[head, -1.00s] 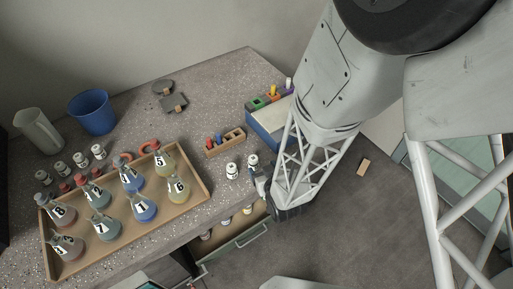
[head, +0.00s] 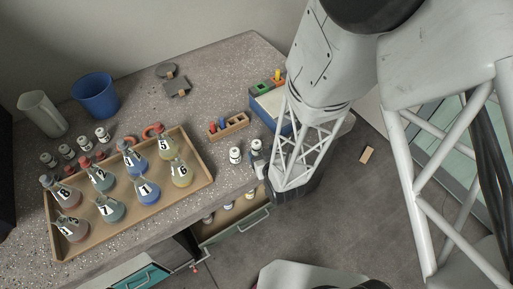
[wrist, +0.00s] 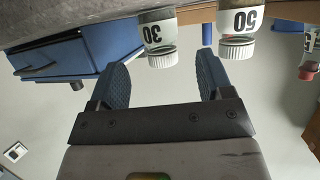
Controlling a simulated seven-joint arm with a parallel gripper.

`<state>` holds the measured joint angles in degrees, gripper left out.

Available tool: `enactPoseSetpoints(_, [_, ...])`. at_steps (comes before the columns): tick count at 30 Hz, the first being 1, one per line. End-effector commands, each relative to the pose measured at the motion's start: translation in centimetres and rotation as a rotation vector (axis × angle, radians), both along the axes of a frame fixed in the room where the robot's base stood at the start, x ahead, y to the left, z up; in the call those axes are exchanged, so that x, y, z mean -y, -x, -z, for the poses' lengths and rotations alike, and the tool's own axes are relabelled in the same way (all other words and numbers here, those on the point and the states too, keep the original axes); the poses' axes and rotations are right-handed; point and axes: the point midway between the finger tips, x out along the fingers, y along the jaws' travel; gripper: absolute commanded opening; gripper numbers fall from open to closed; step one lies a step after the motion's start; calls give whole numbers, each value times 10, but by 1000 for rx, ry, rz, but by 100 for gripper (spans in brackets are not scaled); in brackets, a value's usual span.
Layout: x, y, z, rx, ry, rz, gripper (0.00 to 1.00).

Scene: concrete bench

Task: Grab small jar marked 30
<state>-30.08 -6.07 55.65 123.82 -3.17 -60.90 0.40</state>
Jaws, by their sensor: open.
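Two small white-capped jars stand near the bench's front edge, a left one (head: 235,155) and a right one (head: 256,147). My gripper (head: 261,169) is beside the right one, at the edge. The wrist view looks upside down. There, one jar (wrist: 157,38) with a label that looks like 30 shows between my open fingers (wrist: 162,80), beyond their tips. Another jar (wrist: 238,35), whose label looks like 50, shows just right of the right finger. Nothing is held. I cannot tell for sure which jar is which across views.
A wooden tray (head: 62,247) of numbered flasks lies to the left. A wooden block holder (head: 231,126) and a blue box (head: 268,112) stand behind the jars. An open drawer (head: 236,232) with small jars is below the edge.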

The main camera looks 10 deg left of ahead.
Motion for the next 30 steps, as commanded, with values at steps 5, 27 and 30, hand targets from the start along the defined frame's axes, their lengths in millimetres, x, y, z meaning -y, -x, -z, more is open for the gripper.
enactPoseSetpoints(5, [-1, -1, 1, 0, 0, 0, 73])
enactPoseSetpoints(27, [-19, -27, 13, 0, 0, 0, 73])
enactPoseSetpoints(30, [-23, -33, 17, -1, 1, 0, 73])
